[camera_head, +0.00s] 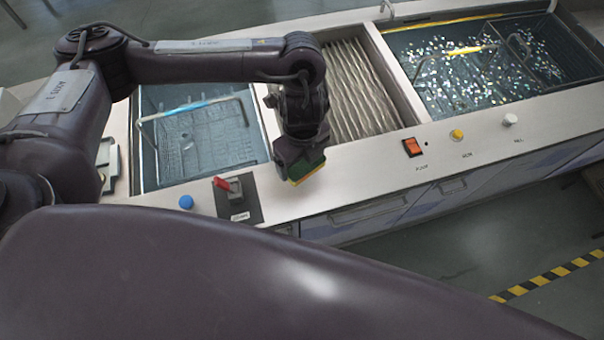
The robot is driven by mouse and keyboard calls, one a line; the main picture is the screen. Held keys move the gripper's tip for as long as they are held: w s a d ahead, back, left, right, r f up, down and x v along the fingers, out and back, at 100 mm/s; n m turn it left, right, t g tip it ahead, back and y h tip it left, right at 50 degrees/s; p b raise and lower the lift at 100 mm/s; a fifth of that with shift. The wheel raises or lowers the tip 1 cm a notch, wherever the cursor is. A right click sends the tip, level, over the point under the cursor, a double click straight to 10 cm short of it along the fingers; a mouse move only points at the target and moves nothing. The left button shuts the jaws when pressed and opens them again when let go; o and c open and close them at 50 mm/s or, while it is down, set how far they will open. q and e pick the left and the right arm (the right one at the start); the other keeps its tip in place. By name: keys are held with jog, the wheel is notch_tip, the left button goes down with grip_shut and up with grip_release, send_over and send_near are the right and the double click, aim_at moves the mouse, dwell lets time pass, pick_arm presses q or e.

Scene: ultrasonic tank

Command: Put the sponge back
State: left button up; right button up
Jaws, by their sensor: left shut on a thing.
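My left gripper (298,165) points down over the front ledge of the tank unit, just below the middle compartment. It is shut on the sponge (308,173), which shows a yellow and green edge below the fingers. Most of the sponge is hidden by the gripper. I cannot tell whether the sponge touches the ledge. My right gripper is not in view.
The left tank (150,178) and right tank (430,112) hold liquid and wire baskets. A ridged middle compartment (358,90) lies between them. The ledge carries a red-handled switch (228,186), blue knob (186,202), orange switch (412,147), yellow button (457,134) and white knob (509,119).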

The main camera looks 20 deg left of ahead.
aim_at(302, 168)
pick_arm(q)
notch_tip(302, 168, down, 4)
jog(key=shift+s+r+b, duration=0.1)
jog(key=shift+b, duration=0.3)
notch_tip(302, 168, down, 4)
jog(key=shift+r+b, duration=0.1)
jog(key=shift+b, duration=0.6)
jog(key=shift+f, duration=0.45)
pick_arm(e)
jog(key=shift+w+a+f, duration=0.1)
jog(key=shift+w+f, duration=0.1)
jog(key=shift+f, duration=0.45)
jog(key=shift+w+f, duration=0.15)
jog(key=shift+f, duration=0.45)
pick_arm(q)
jog(key=shift+f, duration=0.15)
jog(key=o, duration=0.9)
notch_tip(302, 168, up, 11)
jog(key=shift+r+p, duration=0.1)
jog(key=shift+p, duration=1.05)
jog(key=shift+r, duration=0.6)
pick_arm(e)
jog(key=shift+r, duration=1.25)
